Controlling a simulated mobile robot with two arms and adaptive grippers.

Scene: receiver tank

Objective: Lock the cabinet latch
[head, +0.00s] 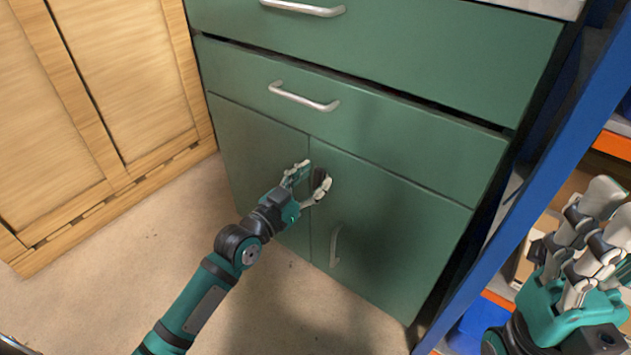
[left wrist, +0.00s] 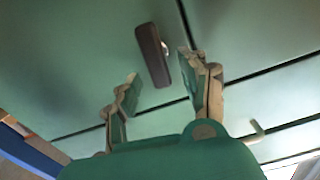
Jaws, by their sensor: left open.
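The cabinet latch (head: 319,179) is a small dark brown bar on the green cabinet (head: 400,215), near the seam between the two lower doors. In the left wrist view the latch (left wrist: 152,54) shows a bright metal piece at its side. My left gripper (head: 308,182) is open at the latch, with a finger on either side of it. In the left wrist view the latch lies just beyond and between the fingertips of the left gripper (left wrist: 161,68); I cannot tell whether they touch. My right gripper (head: 606,222) is at the lower right, away from the cabinet, fingers apart and empty.
Drawers with a metal handle (head: 304,97) sit above the doors. A door handle (head: 335,245) is below the latch. A blue shelf frame (head: 560,150) stands close at the right. Wooden panels (head: 90,90) stand at the left. The floor (head: 150,255) before the cabinet is clear.

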